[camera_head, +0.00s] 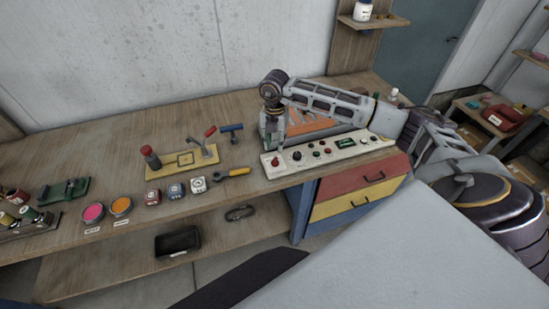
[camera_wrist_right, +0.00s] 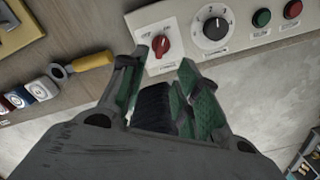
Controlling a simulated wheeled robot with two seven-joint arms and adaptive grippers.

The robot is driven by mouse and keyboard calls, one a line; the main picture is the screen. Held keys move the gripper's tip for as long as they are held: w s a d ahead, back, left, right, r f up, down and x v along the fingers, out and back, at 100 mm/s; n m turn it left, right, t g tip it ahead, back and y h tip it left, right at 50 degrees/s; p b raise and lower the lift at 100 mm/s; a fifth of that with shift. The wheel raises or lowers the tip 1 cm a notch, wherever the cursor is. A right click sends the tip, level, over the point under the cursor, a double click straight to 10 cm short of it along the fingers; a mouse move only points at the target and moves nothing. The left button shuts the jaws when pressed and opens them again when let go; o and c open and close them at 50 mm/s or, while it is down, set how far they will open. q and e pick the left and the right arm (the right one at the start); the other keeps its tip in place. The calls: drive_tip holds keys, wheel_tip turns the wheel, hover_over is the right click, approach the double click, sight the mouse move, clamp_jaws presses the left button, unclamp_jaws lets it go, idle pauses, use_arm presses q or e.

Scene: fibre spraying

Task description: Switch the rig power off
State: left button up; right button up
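The rig's white control panel (camera_head: 325,150) lies along the right part of the bench. At its left end is a red rotary switch (camera_head: 275,161) on a white labelled plate. My right gripper (camera_head: 274,142) is above the panel's left end, pointing down. In the wrist view the right gripper (camera_wrist_right: 158,76) has its green-padded fingers apart, with nothing between them. The fingers appear apart from the switch. My left gripper is not in view.
Beside the red switch are a black dial (camera_wrist_right: 214,28), a green button (camera_wrist_right: 261,17) and a red button (camera_wrist_right: 292,9). A yellow-handled tool (camera_head: 233,173) lies left of the panel. A yellow plate with levers (camera_head: 183,160) stands further left. Drawers (camera_head: 360,186) are below the panel.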

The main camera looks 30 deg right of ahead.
sight(274, 160)
drive_tip(key=shift+f+p, duration=0.95)
drive_tip(key=shift+f, duration=3.7)
clamp_jaws()
